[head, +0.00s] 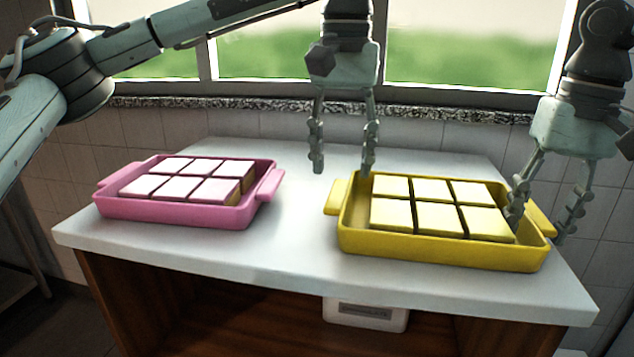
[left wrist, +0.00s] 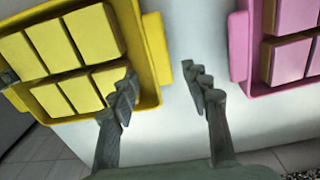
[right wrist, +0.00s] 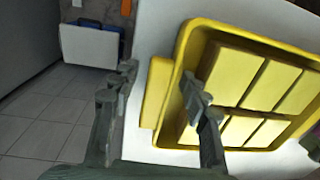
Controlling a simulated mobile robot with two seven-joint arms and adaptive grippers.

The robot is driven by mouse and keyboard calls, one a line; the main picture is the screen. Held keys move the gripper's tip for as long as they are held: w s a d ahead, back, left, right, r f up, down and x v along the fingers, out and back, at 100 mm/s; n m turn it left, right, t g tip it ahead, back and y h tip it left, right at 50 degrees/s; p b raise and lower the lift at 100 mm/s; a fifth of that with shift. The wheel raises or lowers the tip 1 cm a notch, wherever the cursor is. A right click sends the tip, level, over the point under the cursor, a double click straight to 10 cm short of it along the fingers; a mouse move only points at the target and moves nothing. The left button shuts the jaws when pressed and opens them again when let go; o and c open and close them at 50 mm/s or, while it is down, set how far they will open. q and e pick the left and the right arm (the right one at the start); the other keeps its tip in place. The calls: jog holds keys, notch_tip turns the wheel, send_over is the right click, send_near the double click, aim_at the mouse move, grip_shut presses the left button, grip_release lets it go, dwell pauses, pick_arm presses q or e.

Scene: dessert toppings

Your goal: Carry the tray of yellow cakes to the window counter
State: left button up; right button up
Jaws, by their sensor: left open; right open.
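The yellow tray (head: 440,254) of yellow cakes (head: 431,190) sits on the right half of the white counter (head: 290,262), under the window. My left gripper (head: 343,172) is open above the tray's left end, with its fingers apart. In the left wrist view its fingers (left wrist: 165,90) show near the tray's handle (left wrist: 163,72). My right gripper (head: 540,225) is open at the tray's right end, one finger over the inside and one outside. In the right wrist view its fingers (right wrist: 158,88) stand either side of the handle (right wrist: 154,92). Contact with the handles is unclear.
A pink tray (head: 180,214) of pink-topped cakes stands on the counter's left half, with bare counter between the trays. The window (head: 480,45) and its speckled sill (head: 430,115) lie behind. A white box (head: 365,313) is below the counter's front edge.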

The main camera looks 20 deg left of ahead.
jog(key=shift+r, duration=0.3)
pick_arm(q)
notch_tip(320, 180, up, 7)
jog(key=shift+f, duration=0.2)
pick_arm(e)
notch_tip(320, 180, up, 11)
jog(key=shift+d+r, duration=0.2)
jog(key=shift+d, duration=0.25)
